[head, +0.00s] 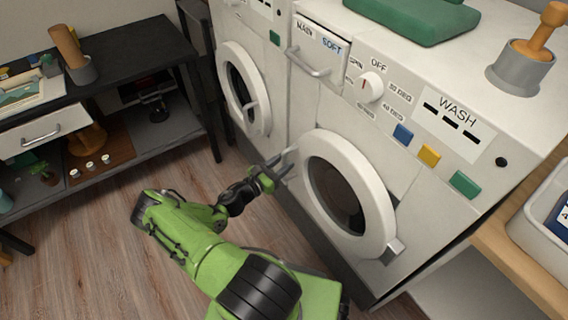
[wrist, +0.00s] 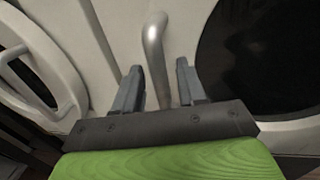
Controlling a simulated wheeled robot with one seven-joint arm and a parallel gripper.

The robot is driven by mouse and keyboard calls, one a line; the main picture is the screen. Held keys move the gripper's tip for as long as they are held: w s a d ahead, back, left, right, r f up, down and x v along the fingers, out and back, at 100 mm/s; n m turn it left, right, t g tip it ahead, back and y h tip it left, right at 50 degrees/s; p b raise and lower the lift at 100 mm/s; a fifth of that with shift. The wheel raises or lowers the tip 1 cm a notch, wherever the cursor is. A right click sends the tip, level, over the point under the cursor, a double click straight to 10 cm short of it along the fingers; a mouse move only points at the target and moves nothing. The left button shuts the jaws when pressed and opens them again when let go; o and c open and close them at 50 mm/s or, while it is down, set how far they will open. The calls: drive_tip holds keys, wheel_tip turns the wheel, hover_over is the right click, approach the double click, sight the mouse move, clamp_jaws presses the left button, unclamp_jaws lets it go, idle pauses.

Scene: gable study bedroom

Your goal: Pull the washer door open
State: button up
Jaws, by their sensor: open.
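The washer door (head: 382,197) is a white ring around dark glass on the front of the right-hand machine, under the WASH label. It looks closed. Its grey bar handle is at the ring's left edge, partly hidden by my gripper in the head view. My gripper (head: 277,164) is at that left edge with its fingers open. In the wrist view, the handle (wrist: 154,48) runs down between the two open fingers of my gripper (wrist: 160,78), with a gap on each side. Whether a finger touches it I cannot tell.
A second machine with a similar round door (head: 228,62) stands to the left. A dark shelf unit (head: 150,45) is at the left, and a wooden bench (head: 515,268) at the right. Wood floor lies in front.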

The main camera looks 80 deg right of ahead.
drive_tip(key=shift+s+d, duration=0.3)
drive_tip(key=shift+d, duration=0.25)
clamp_jaws()
